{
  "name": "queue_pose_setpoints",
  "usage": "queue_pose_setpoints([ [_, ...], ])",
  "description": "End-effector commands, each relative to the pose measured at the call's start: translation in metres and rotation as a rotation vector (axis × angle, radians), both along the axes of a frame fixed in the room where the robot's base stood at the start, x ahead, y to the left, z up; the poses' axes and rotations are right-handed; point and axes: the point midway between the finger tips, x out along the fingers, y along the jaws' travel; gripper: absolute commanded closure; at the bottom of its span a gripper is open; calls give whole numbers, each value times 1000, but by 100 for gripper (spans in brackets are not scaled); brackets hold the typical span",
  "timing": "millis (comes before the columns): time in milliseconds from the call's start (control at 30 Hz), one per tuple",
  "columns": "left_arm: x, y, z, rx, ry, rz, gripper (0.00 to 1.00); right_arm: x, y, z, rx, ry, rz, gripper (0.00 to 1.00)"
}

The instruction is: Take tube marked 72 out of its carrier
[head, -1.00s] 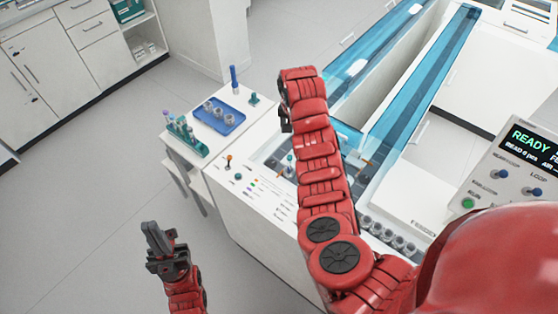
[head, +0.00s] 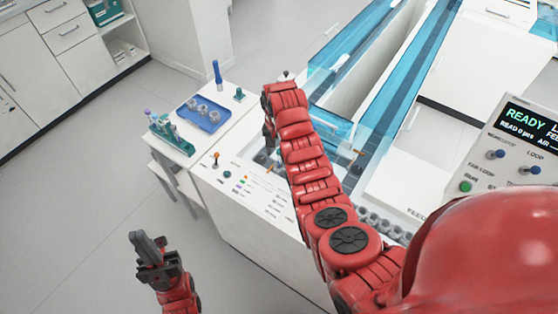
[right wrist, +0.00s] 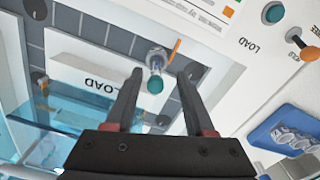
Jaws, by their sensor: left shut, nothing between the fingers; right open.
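In the right wrist view a tube with a teal cap (right wrist: 155,84) stands in a grey ring-shaped carrier (right wrist: 157,56) beside the white LOAD block (right wrist: 98,82). I cannot read a number on it. My right gripper (right wrist: 160,74) is open, its two fingers on either side of the capped tube in this view, with gaps to both. I cannot tell whether they are at its height. In the head view my right gripper (head: 268,130) is mostly hidden behind its own arm. My left gripper (head: 148,243) is shut and empty, left of the bench, over the floor.
A blue tray (head: 216,127) with several grey carriers and a rack (head: 170,137) of tubes sit at the bench's left end. Blue clear track covers (head: 350,55) run behind my right arm. A console (head: 520,140) reading READY stands at right.

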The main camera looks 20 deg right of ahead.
Motion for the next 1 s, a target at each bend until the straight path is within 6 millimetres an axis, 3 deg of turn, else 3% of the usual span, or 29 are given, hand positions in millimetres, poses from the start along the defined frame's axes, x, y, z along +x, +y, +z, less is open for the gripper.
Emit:
queue_pose_setpoints([
  [200,0,0,9,0,1,0,100,2,-2,-8,0,-1,0,46],
  [600,0,0,20,0,1,0,100,4,-7,-48,1,-1,-1,46],
  [1000,0,0,21,0,1,0,100,3,-8,-54,0,-2,1,48],
])
